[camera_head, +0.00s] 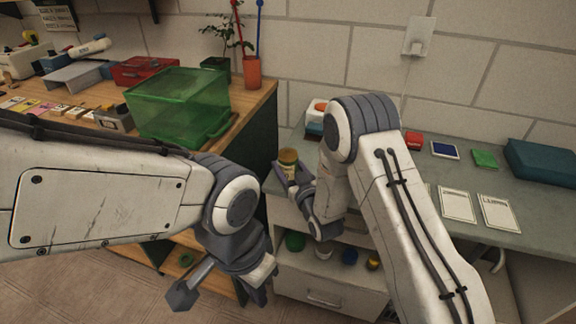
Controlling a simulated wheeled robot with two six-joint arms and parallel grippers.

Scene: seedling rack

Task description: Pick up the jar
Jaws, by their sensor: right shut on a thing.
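A small jar (288,158) with a brownish-yellow body and a greenish top shows left of centre, above the left end of the grey counter. My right gripper (289,171) is shut on the jar, which looks upright. The gripper hides the jar's lower part, so I cannot tell whether it touches the counter. My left gripper (258,287) hangs low, in front of the wooden shelf unit and well below the jar. Its fingers are seen at a steep angle, and I cannot tell whether they are open.
A green translucent bin (180,103) stands on the wooden table at left, near a red cup (252,72) with tools. Cards (457,204), a red box and a teal case (543,161) lie on the counter at right. Several small pots stand on the shelf below.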

